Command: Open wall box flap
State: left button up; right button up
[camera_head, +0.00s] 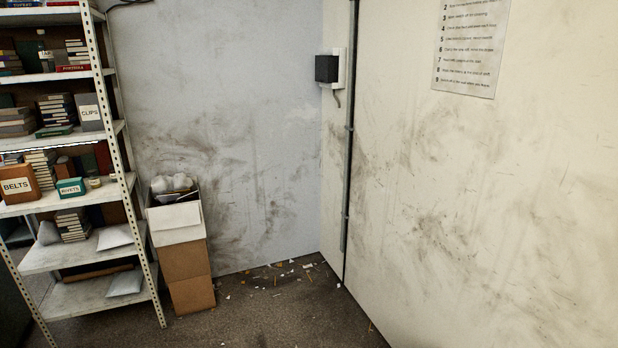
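A small wall box with a dark front (327,68) is mounted high on the cream wall near the corner. Its dark front looks closed, with a pale backing plate around it and a short grey cable hanging below. Whether the dark front is the flap cannot be told at this size. Neither of my grippers is in view.
A metal shelf unit (103,100) with boxes and books stands at the left. A tall cardboard bin (188,262) filled with waste stands beside it. A vertical pipe (348,150) runs down the wall right of the box. Paper scraps litter the corner floor; the foreground floor is clear.

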aim_at(326, 71)
jog(key=i, duration=2.3)
jog(key=j+u, duration=0.05)
jog(key=j, duration=0.05)
